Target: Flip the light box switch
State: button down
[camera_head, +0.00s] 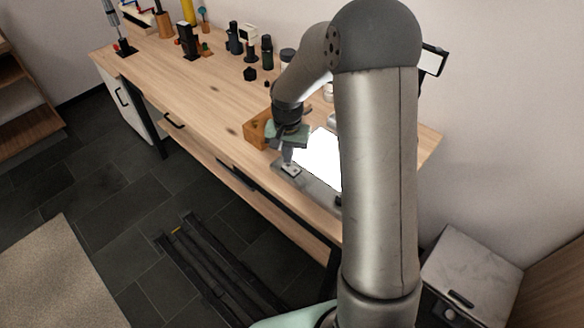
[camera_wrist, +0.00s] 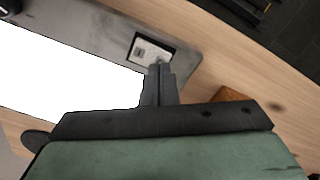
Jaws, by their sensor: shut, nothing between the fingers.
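The light box (camera_head: 318,160) lies on the wooden table, and its panel glows bright white. In the wrist view the glowing panel (camera_wrist: 60,70) fills the left side, with a grey frame (camera_wrist: 85,25) around it. The switch (camera_wrist: 150,52) is a small pale plate in a dark recess at the frame's corner. My gripper (camera_wrist: 160,68) is shut and empty, with its fingertips over the switch's near edge. I cannot tell whether they touch it. In the head view my gripper (camera_head: 290,168) points down at the light box's near left corner, and my arm hides the box's right part.
A wooden box (camera_head: 257,129) stands just left of my gripper; it also shows in the wrist view (camera_wrist: 232,95). Several dark bottles and small items (camera_head: 250,45) stand along the table's back. The table's (camera_head: 190,95) middle left is largely clear.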

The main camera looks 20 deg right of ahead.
jog(key=shift+f+b, duration=0.65)
jog(key=shift+f, duration=0.3)
jog(key=shift+r, duration=0.2)
jog(key=shift+r+p, duration=2.25)
jog(key=shift+r, duration=1.15)
jog(key=s+r+n, duration=0.2)
jog(key=s+r, duration=0.3)
jog(key=s, duration=0.8)
jog(key=s+r+n, duration=0.3)
jog(key=s+r, duration=0.2)
jog(key=s, duration=0.8)
jog(key=shift+s+a+n+t, duration=0.15)
jog(key=shift+s+n+t, duration=0.15)
jog(key=shift+s, duration=0.1)
jog(key=shift+r, duration=0.1)
